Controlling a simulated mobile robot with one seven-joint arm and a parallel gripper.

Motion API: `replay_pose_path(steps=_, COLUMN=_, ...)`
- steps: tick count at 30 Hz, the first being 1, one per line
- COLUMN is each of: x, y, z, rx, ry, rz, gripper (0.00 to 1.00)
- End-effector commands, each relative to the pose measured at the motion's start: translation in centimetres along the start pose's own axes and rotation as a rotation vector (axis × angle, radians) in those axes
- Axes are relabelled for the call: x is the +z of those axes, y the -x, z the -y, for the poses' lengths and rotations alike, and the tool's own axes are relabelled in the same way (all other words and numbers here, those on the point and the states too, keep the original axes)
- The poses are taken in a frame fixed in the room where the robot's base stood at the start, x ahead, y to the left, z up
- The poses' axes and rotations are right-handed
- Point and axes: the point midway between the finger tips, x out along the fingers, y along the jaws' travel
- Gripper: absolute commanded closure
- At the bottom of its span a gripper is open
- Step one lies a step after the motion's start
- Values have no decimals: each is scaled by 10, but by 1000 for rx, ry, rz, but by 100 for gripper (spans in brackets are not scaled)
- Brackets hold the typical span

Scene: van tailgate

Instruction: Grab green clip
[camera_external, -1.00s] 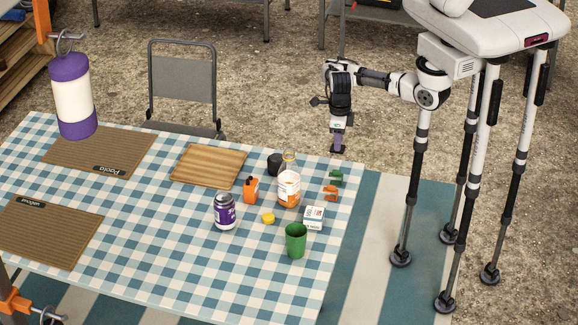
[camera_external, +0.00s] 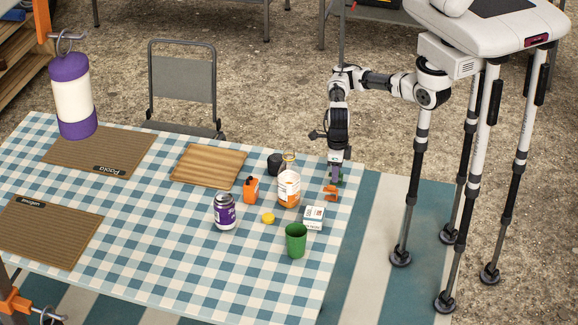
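The green clip lies at the right edge of the checked table, beside the orange clip (camera_external: 330,192). Only a small bit of green (camera_external: 341,179) shows behind my gripper. My gripper (camera_external: 335,179) points down at the green clip's place and covers most of it. The fingers are too small and too overlapped to tell whether they are open or shut, or whether they touch the clip.
Close by stand an orange-filled jar (camera_external: 289,190), a black cup (camera_external: 274,164) and a white box (camera_external: 313,218). A green cup (camera_external: 296,241), a purple-labelled jar (camera_external: 224,212) and an orange bottle (camera_external: 251,190) stand further off.

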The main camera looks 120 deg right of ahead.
Motion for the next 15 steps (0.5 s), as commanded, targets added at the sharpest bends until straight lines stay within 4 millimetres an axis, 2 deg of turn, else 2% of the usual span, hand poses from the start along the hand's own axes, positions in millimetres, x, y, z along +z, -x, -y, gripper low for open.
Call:
replay_pose_path(steps=3, x=0, y=-6, z=0, rx=1, ry=0, rz=-1, gripper=67)
replay_pose_path(steps=9, x=0, y=-7, z=0, rx=1, ry=-1, rz=0, gripper=69)
replay_pose_path(steps=15, x=0, y=-6, z=0, rx=1, ry=-1, rz=0, gripper=95)
